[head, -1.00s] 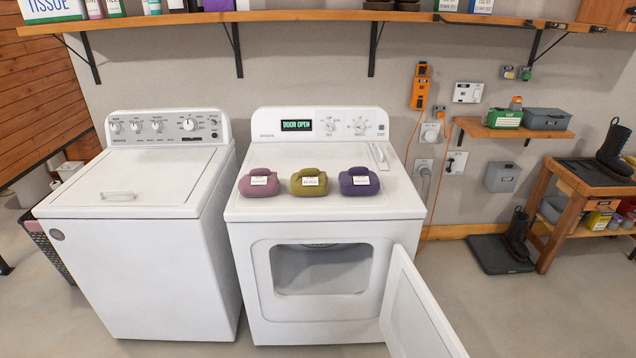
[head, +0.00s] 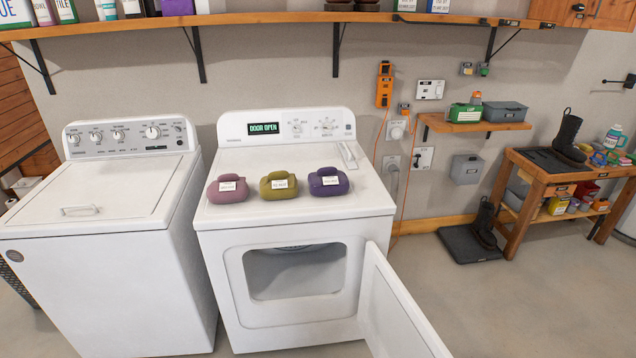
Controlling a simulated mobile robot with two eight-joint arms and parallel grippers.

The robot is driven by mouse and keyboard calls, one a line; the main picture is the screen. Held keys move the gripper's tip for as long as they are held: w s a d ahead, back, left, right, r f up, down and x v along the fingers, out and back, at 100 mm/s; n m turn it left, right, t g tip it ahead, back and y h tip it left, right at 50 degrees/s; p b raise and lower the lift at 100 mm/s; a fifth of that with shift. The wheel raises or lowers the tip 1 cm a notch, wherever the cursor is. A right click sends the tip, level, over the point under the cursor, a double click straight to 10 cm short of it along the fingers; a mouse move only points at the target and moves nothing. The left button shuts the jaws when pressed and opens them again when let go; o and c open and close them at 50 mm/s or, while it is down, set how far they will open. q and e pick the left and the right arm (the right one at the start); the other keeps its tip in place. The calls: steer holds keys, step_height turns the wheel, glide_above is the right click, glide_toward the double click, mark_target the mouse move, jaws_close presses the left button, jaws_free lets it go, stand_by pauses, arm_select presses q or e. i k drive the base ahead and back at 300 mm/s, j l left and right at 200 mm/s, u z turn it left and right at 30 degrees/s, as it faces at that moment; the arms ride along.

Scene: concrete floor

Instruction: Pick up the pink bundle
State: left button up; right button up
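The pink bundle (head: 228,188) is a dusty pink, rounded cloth bundle with a white label on its front. It lies on the top of the white dryer (head: 215,215), at the left end of a row of three. An olive bundle (head: 278,186) lies to its right, and a purple bundle (head: 328,183) lies right of that. Each bundle has a white label; the print is too small to read. Neither of my grippers shows in the head view.
The dryer door (head: 398,312) hangs open toward the front right. A white washer (head: 100,270) stands close on the left. A wooden shelf (head: 270,17) runs above. A workbench (head: 560,172) stands at right, with clear floor (head: 520,310) before it.

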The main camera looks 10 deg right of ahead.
mark_target(231, 188)
steer(key=i+j, duration=0.2)
steer(key=j, duration=0.15)
steer(key=i+j, duration=0.45)
steer(key=j, duration=0.3)
steer(key=i+j, duration=0.25)
steer(key=i+j+z, duration=0.1)
steer(key=j, duration=0.35)
steer(key=i+j, duration=0.55)
steer(key=j, duration=0.2)
steer(key=i+j, duration=0.2)
steer(key=j, duration=0.2)
